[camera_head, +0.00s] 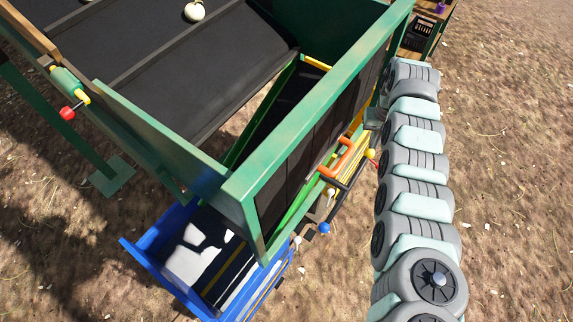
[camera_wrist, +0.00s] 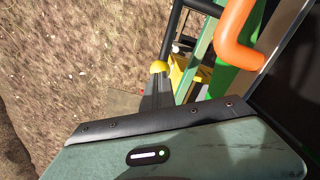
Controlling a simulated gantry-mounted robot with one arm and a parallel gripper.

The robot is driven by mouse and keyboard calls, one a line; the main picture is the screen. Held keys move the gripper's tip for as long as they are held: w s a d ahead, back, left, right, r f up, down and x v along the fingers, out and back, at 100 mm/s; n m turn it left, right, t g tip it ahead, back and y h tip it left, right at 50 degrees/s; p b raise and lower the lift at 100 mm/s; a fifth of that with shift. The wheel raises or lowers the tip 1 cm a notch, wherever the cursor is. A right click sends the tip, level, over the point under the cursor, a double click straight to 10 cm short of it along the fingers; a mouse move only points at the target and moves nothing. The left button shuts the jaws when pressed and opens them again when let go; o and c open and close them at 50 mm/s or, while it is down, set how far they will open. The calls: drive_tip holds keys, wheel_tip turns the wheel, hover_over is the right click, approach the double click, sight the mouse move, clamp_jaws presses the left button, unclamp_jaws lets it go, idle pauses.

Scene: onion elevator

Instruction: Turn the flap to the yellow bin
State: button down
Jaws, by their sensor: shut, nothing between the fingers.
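The orange handle (camera_head: 345,158) is on the outer side of the green-framed chute, and it also shows large at upper right in the wrist view (camera_wrist: 235,38). A green-edged dark panel, seemingly the flap (camera_head: 262,118), slants inside the chute; its exact setting is unclear. Yellow slats, seemingly the yellow bin (camera_head: 352,172), show partly below the chute; most is hidden. The blue bin (camera_head: 178,240) is at lower left. My gripper (camera_wrist: 158,88) is shut and empty, left of the orange handle. A yellow ball knob (camera_wrist: 159,67) shows at its fingertips; contact is unclear.
A dark conveyor (camera_head: 150,60) carries a pale onion (camera_head: 194,11). Several ball-ended levers, including a blue one (camera_head: 323,228), stick out beside the chute. A green post frame (camera_head: 240,200) surrounds it. Bare ground (camera_head: 510,170) lies to the right of my arm.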

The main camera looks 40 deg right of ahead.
sight(369, 154)
idle(0.3)
drive_tip(key=shift+f+b, duration=1)
drive_tip(key=shift+f, duration=0.7)
drive_tip(key=shift+a+f+b, duration=0.1)
drive_tip(key=shift+f+b, duration=1)
drive_tip(key=shift+f, duration=0.55)
drive_tip(key=shift+f+b, duration=2.1)
drive_tip(key=shift+f, duration=0.35)
drive_tip(key=shift+r, duration=0.1)
drive_tip(key=s+d+r+p, duration=0.1)
drive_tip(key=s+r+p, duration=0.4)
drive_tip(key=p, duration=0.4)
drive_tip(key=shift+d+p, duration=0.3)
